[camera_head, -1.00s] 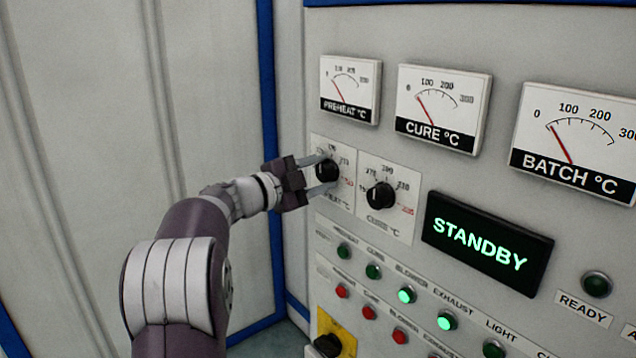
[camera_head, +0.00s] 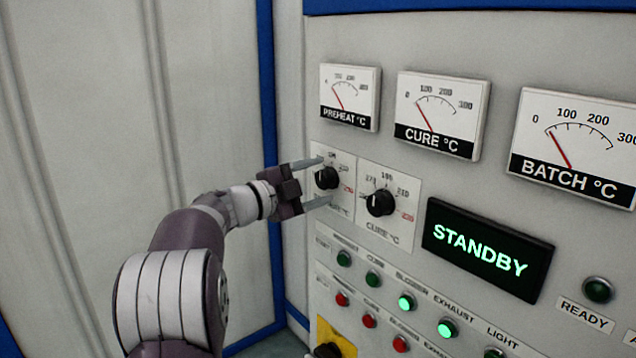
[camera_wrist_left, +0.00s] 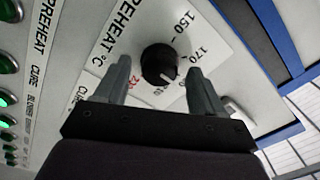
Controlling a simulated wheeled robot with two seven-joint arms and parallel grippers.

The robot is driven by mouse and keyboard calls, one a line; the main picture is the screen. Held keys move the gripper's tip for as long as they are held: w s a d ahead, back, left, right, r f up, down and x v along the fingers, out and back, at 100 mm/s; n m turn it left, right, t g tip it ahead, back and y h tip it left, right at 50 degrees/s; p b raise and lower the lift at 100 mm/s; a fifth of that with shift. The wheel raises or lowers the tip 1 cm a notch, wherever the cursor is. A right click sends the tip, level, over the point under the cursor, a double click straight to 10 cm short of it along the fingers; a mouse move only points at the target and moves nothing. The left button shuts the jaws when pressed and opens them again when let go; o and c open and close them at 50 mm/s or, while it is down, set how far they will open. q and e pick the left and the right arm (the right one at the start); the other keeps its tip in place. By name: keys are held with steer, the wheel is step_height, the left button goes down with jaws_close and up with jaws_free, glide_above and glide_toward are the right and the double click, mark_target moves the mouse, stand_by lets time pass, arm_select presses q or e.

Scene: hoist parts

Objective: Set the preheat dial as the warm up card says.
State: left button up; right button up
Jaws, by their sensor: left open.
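The preheat dial is a black round knob (camera_head: 327,178) on a white plate at the panel's left. My left gripper (camera_head: 325,181) is open, with one finger above and one below the knob, and gaps show on both sides. In the left wrist view the knob (camera_wrist_left: 158,64) stands between the spread fingers (camera_wrist_left: 159,68). Its white pointer mark aims toward the gripper, at a partly hidden number past 170. A red number is also partly legible. The warm up card is not in view. My right gripper is not in view.
The cure dial (camera_head: 381,202) sits close to the right of the preheat dial. Above are the preheat meter (camera_head: 350,92), cure meter (camera_head: 437,110) and batch meter (camera_head: 570,140). A display (camera_head: 487,248) reads STANDBY. Green and red buttons line the panel below.

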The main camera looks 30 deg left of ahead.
arm_select(q)
steer(key=b+v, duration=0.3)
steer(key=v, duration=0.9)
steer(key=shift+d+r, duration=0.1)
steer(key=shift+d, duration=0.1)
